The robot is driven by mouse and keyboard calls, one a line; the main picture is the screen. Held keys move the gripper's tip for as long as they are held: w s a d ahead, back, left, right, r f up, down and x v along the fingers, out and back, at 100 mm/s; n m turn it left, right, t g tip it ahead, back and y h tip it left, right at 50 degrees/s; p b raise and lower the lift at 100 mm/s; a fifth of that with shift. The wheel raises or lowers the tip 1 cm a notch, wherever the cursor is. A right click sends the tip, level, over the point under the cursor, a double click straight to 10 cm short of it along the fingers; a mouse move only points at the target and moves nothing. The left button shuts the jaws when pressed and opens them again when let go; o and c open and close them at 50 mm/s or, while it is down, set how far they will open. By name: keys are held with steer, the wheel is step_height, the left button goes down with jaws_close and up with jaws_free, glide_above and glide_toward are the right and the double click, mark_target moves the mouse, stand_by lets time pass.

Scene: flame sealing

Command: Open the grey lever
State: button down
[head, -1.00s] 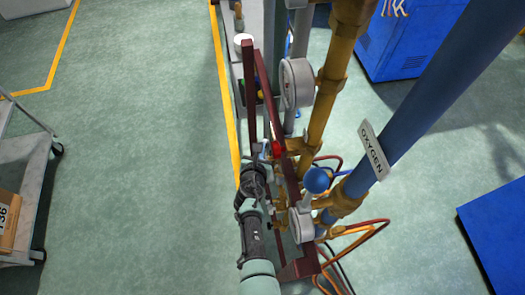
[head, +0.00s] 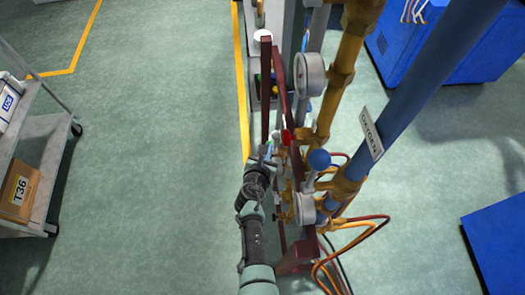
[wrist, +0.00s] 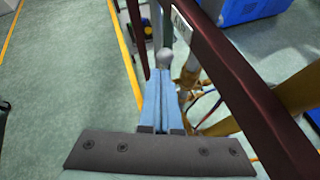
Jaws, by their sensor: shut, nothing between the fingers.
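A grey rounded knob (wrist: 165,57), which looks like the end of the grey lever, shows in the wrist view just beyond my fingertips. My gripper (wrist: 162,74) is shut with its two light blue fingers together and nothing between them. Whether the tips touch the knob I cannot tell. In the head view my gripper (head: 270,152) is at the left side of the dark red frame (head: 266,95), low among the valves. There the grey lever is too small and covered to make out clearly.
A blue ball knob (head: 319,159) and a red handle (head: 286,136) are close right of my gripper. Gauges (head: 310,74), brass fittings and a blue oxygen pipe (head: 405,105) stand to the right. Orange hoses (head: 350,245) hang below. The floor left is clear up to a cart (head: 50,150).

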steer(key=s+a+r+p, duration=0.2)
steer(key=s+r+p, duration=0.1)
steer(key=r, duration=0.3)
steer(key=shift+a+p, duration=0.15)
steer(key=shift+p, duration=0.35)
steer(key=shift+r, duration=0.15)
